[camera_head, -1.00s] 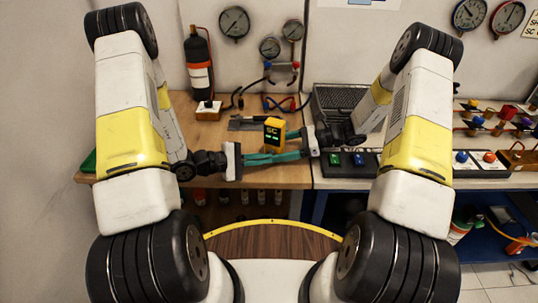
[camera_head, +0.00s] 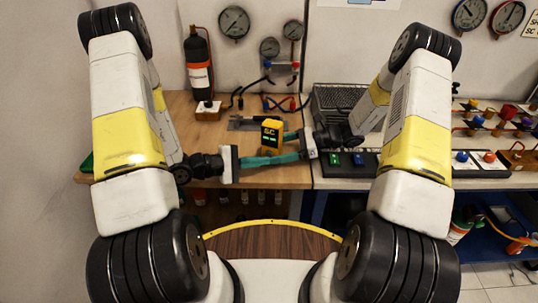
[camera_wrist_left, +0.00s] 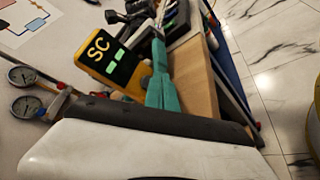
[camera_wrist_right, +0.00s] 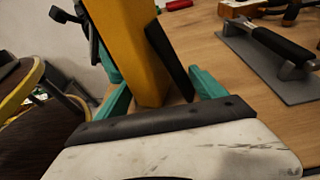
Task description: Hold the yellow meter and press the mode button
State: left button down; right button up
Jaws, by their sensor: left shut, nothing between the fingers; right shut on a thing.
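The yellow meter (camera_head: 272,146) has a dark face with "SC" and green marks. It is upright above the bench in the head view, and its face shows in the left wrist view (camera_wrist_left: 90,63). My right gripper (camera_head: 290,136) is shut on it; the right wrist view shows the meter's yellow body (camera_wrist_right: 138,55) between the teal fingers. My left gripper (camera_head: 294,157) is shut and empty, with its teal fingers just in front of the meter's lower part. In the left wrist view, the fingers lie beside the meter; I cannot tell whether they touch. I cannot make out the mode button.
A black-handled tool (camera_wrist_right: 270,45) lies on a grey plate on the wooden bench (camera_head: 178,125). A dark bottle with an orange band (camera_head: 198,60) stands behind. A black tray with green and blue blocks (camera_head: 345,168) is at right. Gauges (camera_head: 234,23) hang on the wall.

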pick_arm(q)
jog(key=shift+s+a, duration=0.3)
jog(key=shift+s, duration=0.45)
jog(key=shift+s+a, duration=0.3)
jog(key=shift+s, duration=0.4)
jog(key=shift+s+a, duration=0.3)
jog(key=shift+s, duration=0.45)
pick_arm(e)
jog(key=shift+w+d, duration=0.1)
jog(key=shift+d, duration=0.1)
